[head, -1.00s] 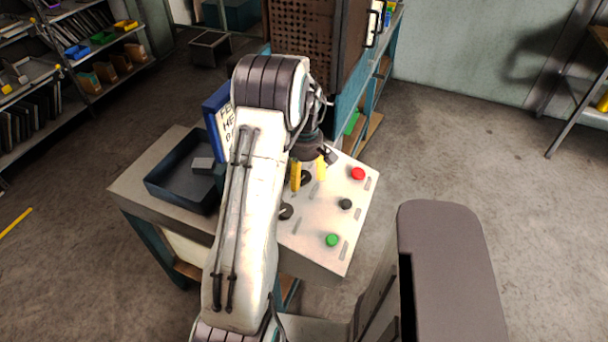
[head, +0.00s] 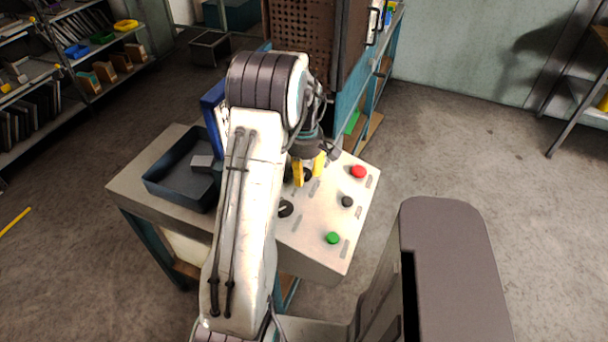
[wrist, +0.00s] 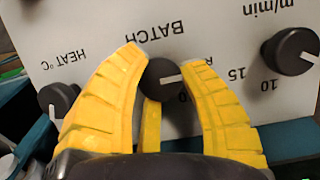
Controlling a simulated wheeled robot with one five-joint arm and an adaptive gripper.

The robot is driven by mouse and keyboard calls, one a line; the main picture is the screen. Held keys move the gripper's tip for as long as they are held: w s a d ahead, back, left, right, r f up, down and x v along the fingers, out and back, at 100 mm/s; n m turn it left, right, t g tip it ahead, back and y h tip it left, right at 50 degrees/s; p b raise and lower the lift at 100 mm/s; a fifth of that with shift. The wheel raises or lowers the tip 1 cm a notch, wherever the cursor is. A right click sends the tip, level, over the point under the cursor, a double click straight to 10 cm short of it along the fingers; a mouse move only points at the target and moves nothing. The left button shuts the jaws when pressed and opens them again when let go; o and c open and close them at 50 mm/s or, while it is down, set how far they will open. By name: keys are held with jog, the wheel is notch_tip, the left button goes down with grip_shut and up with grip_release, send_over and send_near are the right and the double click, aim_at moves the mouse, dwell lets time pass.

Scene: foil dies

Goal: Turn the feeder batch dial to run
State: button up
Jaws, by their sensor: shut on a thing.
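The feeder batch dial (wrist: 160,80) is a round dark knob with a pale pointer line, under the BATCH lettering, which reads upside down in the wrist view. Its pointer points roughly right there, towards a letter R partly hidden by a finger. My gripper (wrist: 164,66) has its yellow fingers on both sides of this dial, shut on it. In the head view my gripper (head: 308,171) is over the far part of the pale control panel (head: 312,232), and the arm and fingers hide most of the dial.
Another dark dial (head: 286,208) sits nearer. Red (head: 358,171), black (head: 347,201) and green (head: 333,238) buttons line the panel's right side. The wrist view shows a HEAT dial (wrist: 58,99) and an m/min dial (wrist: 291,51) either side. A dark tray (head: 170,184) stands left.

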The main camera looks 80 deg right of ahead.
aim_at(304, 172)
jog(key=shift+a+f, duration=0.1)
jog(key=o, duration=1.2)
notch_tip(304, 172, up, 12)
dwell(0.8)
